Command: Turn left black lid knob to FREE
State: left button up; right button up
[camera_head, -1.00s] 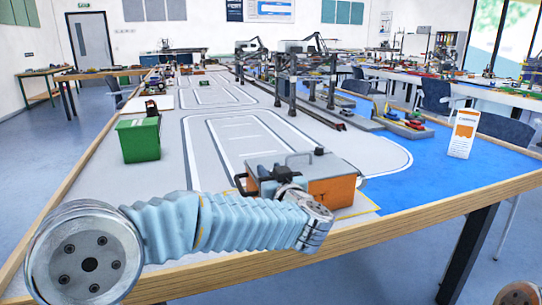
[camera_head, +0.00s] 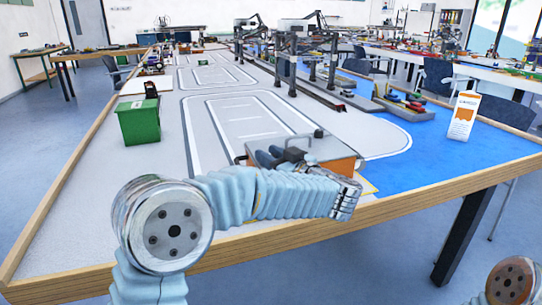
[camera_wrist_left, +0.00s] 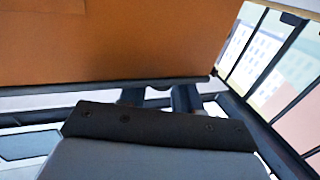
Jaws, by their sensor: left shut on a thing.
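The orange box (camera_head: 342,166) with a grey lid (camera_head: 300,148) stands near the table's front edge. A black knob (camera_head: 319,133) shows at the lid's far right. My left gripper (camera_head: 268,158) is at the lid's left side, its dark fingers shut on what looks like the left black lid knob, which they hide. The knob's setting cannot be read. In the left wrist view the orange wall (camera_wrist_left: 110,45) fills the top, and my left gripper (camera_wrist_left: 158,98) points towards it, fingertips hidden. My right gripper is not in view.
A green bin (camera_head: 140,122) stands at the left on the table, and a white and orange card box (camera_head: 463,115) at the right. Gantry cranes (camera_head: 295,55) stand further back. The grey mat left of the orange box is clear.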

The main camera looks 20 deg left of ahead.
pick_arm(q)
jog(key=shift+f, duration=0.1)
jog(key=o, duration=0.9)
jog(key=shift+o, duration=0.2)
jog(key=b+v, duration=0.1)
jog(key=v, duration=1.2)
jog(key=shift+s+d+b, duration=0.25)
jog(key=shift+d+b, duration=0.05)
